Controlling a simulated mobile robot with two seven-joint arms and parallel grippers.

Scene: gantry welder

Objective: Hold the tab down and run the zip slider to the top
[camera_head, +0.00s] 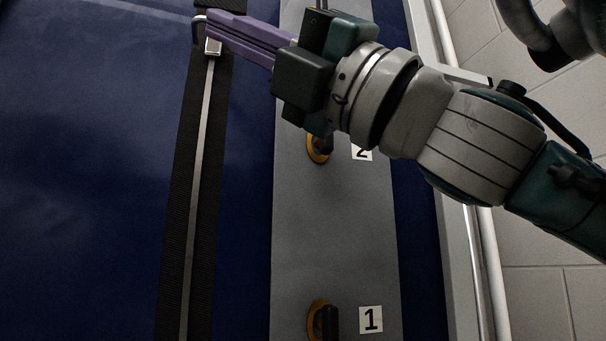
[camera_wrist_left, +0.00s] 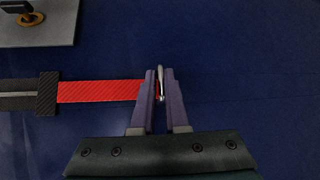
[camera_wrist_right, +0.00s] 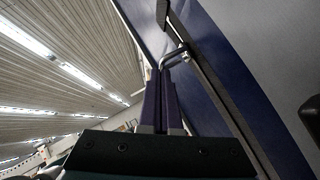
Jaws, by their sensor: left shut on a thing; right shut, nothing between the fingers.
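The zip (camera_head: 199,150) runs up a black tape (camera_head: 176,260) on a dark blue sheet. Its metal slider (camera_head: 213,47) is near the top of the head view. My right gripper (camera_head: 212,22) is shut and empty, its purple fingertips at the slider's bent metal pull (camera_wrist_right: 173,56); I cannot tell whether they touch. In the left wrist view, my left gripper (camera_wrist_left: 160,82) is shut on the end of the red tab (camera_wrist_left: 100,91), where a metal ring (camera_wrist_left: 161,76) shows between the fingers. The tab extends from a black band (camera_wrist_left: 47,93). My left gripper is outside the head view.
A grey panel (camera_head: 335,230) with black-handled latches labelled 1 and 2 stands right of the zip, behind my right arm. A pale frame post and pipe (camera_head: 487,260) run along a block wall (camera_head: 540,290). The blue sheet (camera_head: 85,180) left of the zip is clear.

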